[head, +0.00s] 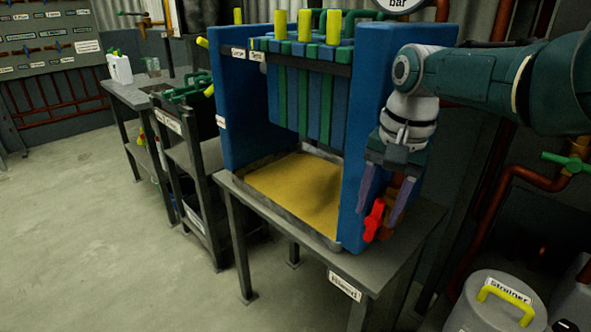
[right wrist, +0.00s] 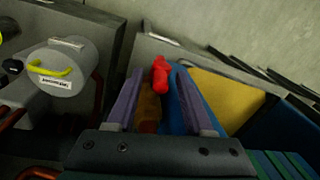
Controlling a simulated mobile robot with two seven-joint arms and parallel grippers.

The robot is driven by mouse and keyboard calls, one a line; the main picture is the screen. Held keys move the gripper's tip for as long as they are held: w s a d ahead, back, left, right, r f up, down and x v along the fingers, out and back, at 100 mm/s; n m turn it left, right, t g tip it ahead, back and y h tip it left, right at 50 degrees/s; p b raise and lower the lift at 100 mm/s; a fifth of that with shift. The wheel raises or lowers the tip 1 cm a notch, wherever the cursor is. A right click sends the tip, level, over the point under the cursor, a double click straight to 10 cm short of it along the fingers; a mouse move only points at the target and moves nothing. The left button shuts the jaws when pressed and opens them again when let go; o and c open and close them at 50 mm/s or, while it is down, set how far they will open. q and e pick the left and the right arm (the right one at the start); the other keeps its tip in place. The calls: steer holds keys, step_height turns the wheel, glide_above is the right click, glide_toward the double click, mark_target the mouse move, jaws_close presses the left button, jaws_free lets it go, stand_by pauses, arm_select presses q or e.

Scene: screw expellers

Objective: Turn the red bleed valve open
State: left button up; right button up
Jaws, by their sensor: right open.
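The red bleed valve handle (head: 374,220) sits low on the front end of the blue right-hand panel (head: 368,120) of the press, beside an orange-brown pipe part. My right gripper (head: 383,200) is open, pointing down, with its purple fingers around the height of the valve. In the right wrist view the red handle (right wrist: 160,76) shows just beyond and between the open fingertips (right wrist: 160,100). The orange-brown part (right wrist: 149,105) lies between the fingers. I cannot tell whether a finger touches the valve. My left gripper is not in view.
The press stands on a grey table (head: 390,250) with a tray of yellow liquid (head: 298,186) between blue panels. A white strainer container (head: 492,305) is at lower right, near copper pipes with a green valve (head: 567,162). The floor at left is clear.

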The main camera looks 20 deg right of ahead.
steer(key=r+p, duration=0.2)
steer(key=r, duration=0.1)
steer(key=shift+s+d+r, duration=0.15)
steer(key=shift+s+r, duration=0.05)
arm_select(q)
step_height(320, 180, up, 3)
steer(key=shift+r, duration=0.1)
